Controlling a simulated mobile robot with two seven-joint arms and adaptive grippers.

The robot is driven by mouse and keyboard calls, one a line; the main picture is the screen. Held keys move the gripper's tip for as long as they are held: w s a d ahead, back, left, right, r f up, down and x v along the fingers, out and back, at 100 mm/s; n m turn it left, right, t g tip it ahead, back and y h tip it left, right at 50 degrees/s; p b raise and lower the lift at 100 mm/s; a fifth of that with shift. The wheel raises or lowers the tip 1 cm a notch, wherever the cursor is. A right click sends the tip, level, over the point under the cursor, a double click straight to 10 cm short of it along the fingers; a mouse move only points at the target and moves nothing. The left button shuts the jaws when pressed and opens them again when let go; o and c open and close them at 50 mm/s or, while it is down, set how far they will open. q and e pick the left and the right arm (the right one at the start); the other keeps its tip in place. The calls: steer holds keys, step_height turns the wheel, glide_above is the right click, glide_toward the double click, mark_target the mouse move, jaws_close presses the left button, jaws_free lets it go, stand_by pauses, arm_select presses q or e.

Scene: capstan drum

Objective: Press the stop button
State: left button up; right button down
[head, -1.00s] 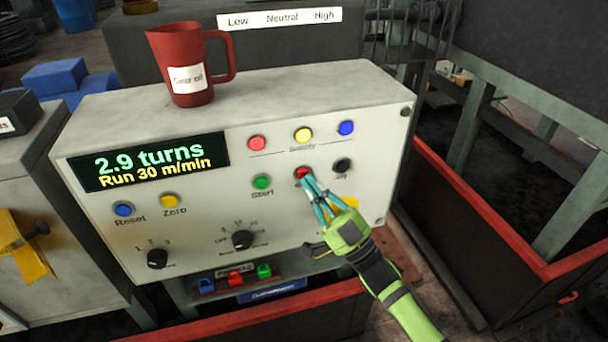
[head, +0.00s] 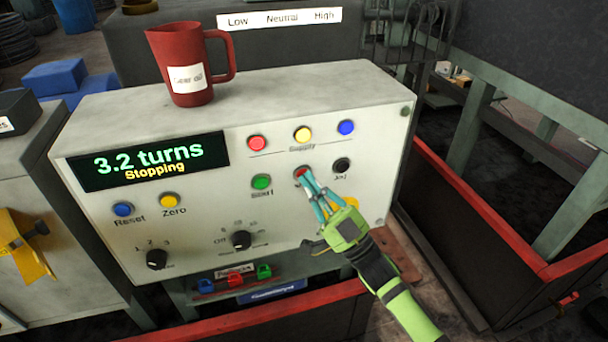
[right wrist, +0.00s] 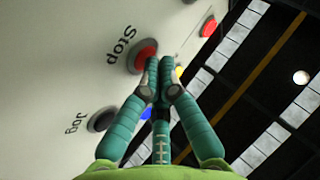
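The red stop button (head: 300,172) is on the front of the pale control box (head: 215,245), right of the green start button (head: 262,182). In the right wrist view the stop button (right wrist: 143,54) has its "Stop" label beside it. My right gripper (head: 309,183), with teal fingers, is just in front of the button's lower edge. Its fingertips (right wrist: 159,72) are together and hold nothing. I cannot tell whether they touch the button. The display (head: 148,162) reads "3.2 turns" and "Stopping". My left gripper is not in view.
A black jog button (head: 342,165) is close right of the stop button. A yellow part (head: 351,202) is partly hidden behind my gripper. Red, yellow and blue buttons sit above. A red jug (head: 190,75) stands on the box.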

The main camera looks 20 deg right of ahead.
steer(key=shift+s+p, duration=0.45)
steer(key=shift+s, duration=0.35)
steer(key=s+p, duration=0.2)
steer(key=s, duration=0.3)
steer(key=shift+d, duration=0.15)
stand_by(0.7)
